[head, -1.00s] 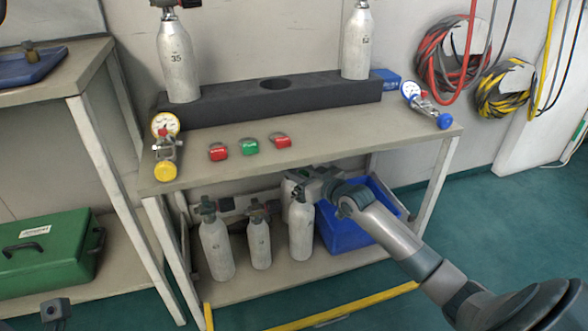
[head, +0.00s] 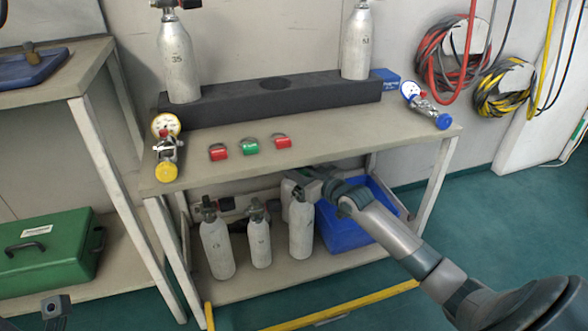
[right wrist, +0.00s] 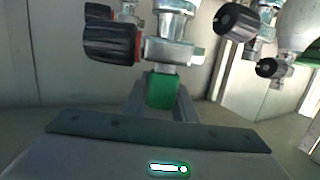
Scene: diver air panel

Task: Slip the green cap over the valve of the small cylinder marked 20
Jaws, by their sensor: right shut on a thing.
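My right gripper (right wrist: 162,105) is shut on a green cap (right wrist: 162,90), seen in the right wrist view. The cap is right at the metal outlet of a cylinder valve (right wrist: 170,50) with a black knob. I cannot tell whether the cap is around the outlet or only against it. In the head view my right gripper (head: 305,175) is under the tabletop, by the rightmost small cylinder (head: 301,228); its fingertips and the cap are hidden. The small cylinders' marks are too small to read. A dark part of my left arm shows at bottom left; its jaw state is unclear.
Two more small cylinders (head: 217,248) (head: 260,240) and a blue crate (head: 342,236) share the lower shelf. The tabletop (head: 330,130) overhangs them. On it lie red and green pieces (head: 250,146), gauges and a black rack (head: 320,95) with two large cylinders.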

